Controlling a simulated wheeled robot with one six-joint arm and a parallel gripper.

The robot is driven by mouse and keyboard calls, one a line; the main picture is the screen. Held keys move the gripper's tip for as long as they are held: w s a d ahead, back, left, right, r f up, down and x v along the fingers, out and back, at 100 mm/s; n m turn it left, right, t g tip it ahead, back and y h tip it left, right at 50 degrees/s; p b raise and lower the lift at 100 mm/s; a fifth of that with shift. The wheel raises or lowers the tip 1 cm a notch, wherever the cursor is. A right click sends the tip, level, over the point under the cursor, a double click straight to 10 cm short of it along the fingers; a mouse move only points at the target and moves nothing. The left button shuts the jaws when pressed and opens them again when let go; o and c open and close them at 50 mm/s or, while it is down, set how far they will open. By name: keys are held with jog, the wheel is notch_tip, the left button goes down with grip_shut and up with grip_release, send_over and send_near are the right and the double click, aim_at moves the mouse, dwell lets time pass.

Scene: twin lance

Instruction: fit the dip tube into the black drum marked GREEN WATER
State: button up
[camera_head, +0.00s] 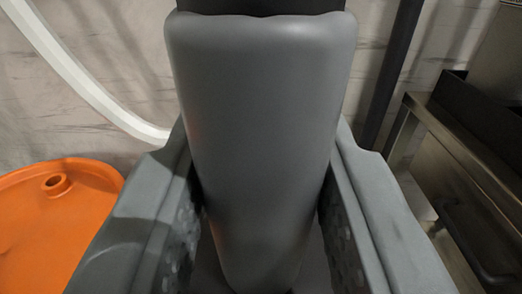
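A thick, smooth grey body (258,120) with a black top fills the middle of the view between the fingers of my gripper (262,215). It looks like the head of the dip tube; any thin tube below it is hidden. The grey fingers, with textured inner pads, lie close against both its sides, and my gripper looks shut on it. The black drum marked GREEN WATER is not in view, and no such marking can be read.
An orange drum lid (95,225) with a raised round bung opening (57,184) is at the lower left. A white curved hose or pipe (85,80) crosses the upper left. A dark pole (391,70) stands right of centre. A metal bench (455,150) with a black bin (485,115) is at the right.

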notch_tip(320, 180, down, 12)
dwell(1.0)
jog(key=shift+f, duration=4.25)
dwell(0.4)
jog(key=o, duration=1.2)
jog(key=shift+c, duration=0.2)
jog(key=s, duration=1.7)
jog(key=shift+s, duration=0.25)
